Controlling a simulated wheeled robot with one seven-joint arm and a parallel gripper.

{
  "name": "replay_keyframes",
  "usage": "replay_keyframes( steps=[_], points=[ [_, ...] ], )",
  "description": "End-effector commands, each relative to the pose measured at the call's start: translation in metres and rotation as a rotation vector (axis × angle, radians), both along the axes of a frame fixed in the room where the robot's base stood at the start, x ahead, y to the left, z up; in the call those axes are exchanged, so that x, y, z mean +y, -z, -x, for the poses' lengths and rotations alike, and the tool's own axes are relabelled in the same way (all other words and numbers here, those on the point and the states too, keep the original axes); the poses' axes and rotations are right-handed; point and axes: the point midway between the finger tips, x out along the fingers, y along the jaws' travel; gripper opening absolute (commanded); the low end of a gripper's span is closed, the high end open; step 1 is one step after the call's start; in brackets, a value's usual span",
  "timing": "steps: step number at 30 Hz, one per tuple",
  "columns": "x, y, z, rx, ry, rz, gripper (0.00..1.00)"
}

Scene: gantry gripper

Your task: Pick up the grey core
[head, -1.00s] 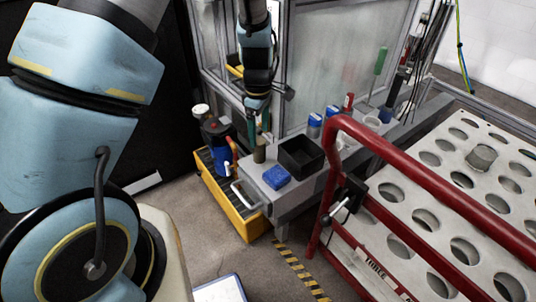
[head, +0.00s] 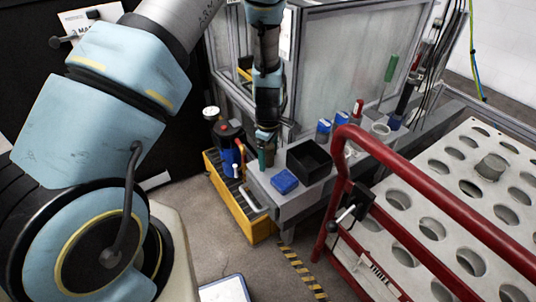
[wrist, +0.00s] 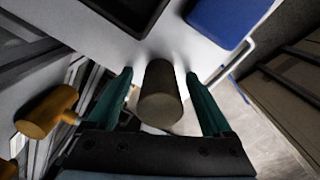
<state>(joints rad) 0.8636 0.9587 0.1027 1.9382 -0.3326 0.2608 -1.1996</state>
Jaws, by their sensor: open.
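A dark grey core (wrist: 160,98), a short cylinder, stands on the grey bench (wrist: 185,55) in the wrist view. My gripper (wrist: 159,74) is open, with one green finger on each side of the core. Gaps show between the core and both fingers. In the head view my gripper (head: 262,157) is low at the left end of the bench, and it and the arm hide most of the core there. Another grey cylinder (head: 491,167) sits in a hole of the white rack (head: 450,205) at the right.
A black open bin (head: 309,161) and a blue box (head: 285,181) stand close right of my gripper. The red rail (head: 430,195) edges the rack. An orange mallet-like head (wrist: 45,110) shows at the wrist view's left.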

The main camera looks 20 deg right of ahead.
Motion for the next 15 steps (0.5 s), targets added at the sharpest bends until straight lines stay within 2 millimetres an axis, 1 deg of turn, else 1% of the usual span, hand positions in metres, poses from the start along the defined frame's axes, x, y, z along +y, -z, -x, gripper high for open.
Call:
replay_keyframes(
  steps=[1,2,15],
  points=[
    [0.0,0.0,0.0,0.0,0.0,0.0,0.82],
    [0.0,-0.0001,0.0,0.0,0.0,0.0,0.79],
    [0.0001,-0.0003,-0.0001,0.0,0.0,0.0,0.3]
  ],
)
